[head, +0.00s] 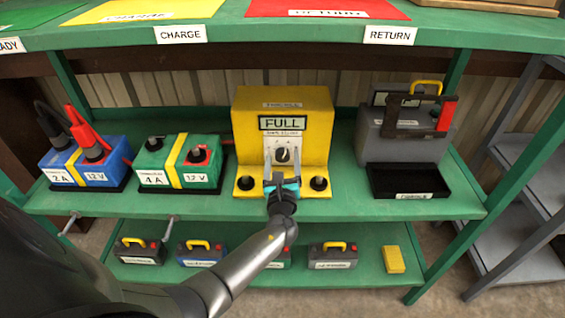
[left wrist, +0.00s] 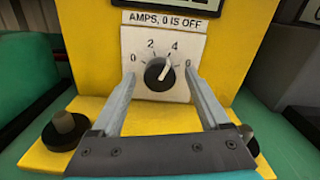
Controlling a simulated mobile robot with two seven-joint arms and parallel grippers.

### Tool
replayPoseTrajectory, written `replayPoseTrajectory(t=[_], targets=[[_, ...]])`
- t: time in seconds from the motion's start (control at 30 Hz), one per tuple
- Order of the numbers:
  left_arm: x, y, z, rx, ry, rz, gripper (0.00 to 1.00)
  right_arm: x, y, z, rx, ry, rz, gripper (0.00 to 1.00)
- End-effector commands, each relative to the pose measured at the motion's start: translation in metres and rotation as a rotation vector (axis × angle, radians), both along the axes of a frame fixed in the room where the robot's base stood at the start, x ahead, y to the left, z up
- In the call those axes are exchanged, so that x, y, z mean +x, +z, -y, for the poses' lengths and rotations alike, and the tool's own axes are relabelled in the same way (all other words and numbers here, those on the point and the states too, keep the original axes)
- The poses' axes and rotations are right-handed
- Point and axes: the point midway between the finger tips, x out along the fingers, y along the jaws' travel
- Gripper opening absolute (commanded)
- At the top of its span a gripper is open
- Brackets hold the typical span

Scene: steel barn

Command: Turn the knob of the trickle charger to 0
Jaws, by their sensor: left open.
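The trickle charger (head: 248,120) is a yellow box on the green shelf, with a FULL display (head: 283,123). Its black knob (left wrist: 159,74) sits on a white dial plate (left wrist: 133,40) headed "AMPS, 0 IS OFF". The dial's numbers start with 0 at the left, then 2 and 4. The knob's white pointer is tilted up and right, toward the 4. My left gripper (head: 282,156) is in front of the dial. In the left wrist view its open fingers (left wrist: 160,78) stand on either side of the knob, apparently apart from it. My right gripper is not in view.
Two black terminals (head: 246,183) (head: 318,183) flank the charger's front. A green charger (head: 150,165) and a blue one (head: 60,168) with clamps stand left. A grey unit with a black tray (head: 408,181) stands right. The upper shelf (head: 300,35) overhangs; batteries (head: 333,256) sit below.

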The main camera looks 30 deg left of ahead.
Motion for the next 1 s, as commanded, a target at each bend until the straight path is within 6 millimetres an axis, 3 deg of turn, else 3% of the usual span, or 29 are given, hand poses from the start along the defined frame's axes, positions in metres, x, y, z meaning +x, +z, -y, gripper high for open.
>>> replayPoseTrajectory(t=[0.33, 1.0], targets=[[0.0022, 0.0002, -0.0016, 0.000, 0.000, 0.000, 0.79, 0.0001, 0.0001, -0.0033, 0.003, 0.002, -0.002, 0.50], [0.0019, -0.0001, -0.0014, 0.000, 0.000, 0.000, 0.04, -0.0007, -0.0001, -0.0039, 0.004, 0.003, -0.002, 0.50]])
